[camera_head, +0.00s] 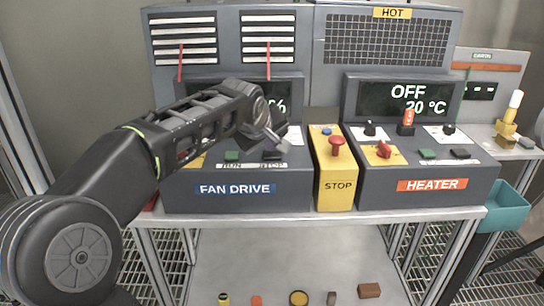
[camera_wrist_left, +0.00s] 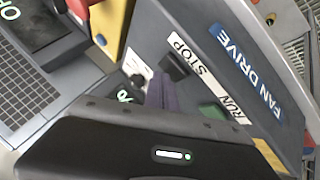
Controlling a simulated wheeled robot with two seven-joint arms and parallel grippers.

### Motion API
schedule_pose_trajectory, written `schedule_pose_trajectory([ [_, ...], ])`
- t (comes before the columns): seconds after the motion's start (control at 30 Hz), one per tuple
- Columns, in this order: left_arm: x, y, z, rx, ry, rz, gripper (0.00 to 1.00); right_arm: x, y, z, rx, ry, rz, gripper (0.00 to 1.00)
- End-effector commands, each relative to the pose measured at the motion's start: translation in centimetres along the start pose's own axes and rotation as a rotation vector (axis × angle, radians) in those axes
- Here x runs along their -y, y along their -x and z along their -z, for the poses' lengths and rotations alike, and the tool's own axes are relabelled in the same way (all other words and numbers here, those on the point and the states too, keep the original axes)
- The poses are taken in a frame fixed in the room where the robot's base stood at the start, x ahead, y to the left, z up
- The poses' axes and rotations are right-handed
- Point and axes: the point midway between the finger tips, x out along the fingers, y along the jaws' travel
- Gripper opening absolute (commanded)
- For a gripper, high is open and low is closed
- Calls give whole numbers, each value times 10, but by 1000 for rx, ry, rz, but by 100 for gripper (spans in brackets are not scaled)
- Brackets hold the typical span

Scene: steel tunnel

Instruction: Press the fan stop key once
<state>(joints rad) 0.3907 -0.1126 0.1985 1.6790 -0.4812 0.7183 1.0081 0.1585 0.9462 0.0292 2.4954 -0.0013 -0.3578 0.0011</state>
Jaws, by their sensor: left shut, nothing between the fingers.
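The fan drive console (camera_head: 235,190) stands at the left of the bench. Its dark stop key (camera_head: 272,155) sits above the STOP label, right of the green run key (camera_head: 232,155). In the left wrist view the stop key (camera_wrist_left: 174,66) is a dark block beside its label, and the green run key (camera_wrist_left: 212,111) is lower. My left gripper (camera_head: 279,134) is shut and empty, just above and behind the stop key in the head view. Its fingers (camera_wrist_left: 160,91) show close to the key in the wrist view; I cannot tell whether they touch it. My right gripper is not in view.
A yellow box with a red STOP button (camera_head: 337,142) stands just right of the fan console. The heater console (camera_head: 430,185) is further right, its display reading OFF, 20 °C. My left arm hides much of the fan display (camera_head: 284,101). A teal bin (camera_head: 503,207) hangs at the right.

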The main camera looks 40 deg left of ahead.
Motion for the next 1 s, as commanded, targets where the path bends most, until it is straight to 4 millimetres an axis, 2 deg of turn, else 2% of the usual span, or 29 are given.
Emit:
schedule_pose_trajectory([
  [1.0, 4, -6, -4, 0, 0, 0, 0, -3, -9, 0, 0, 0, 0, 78],
])
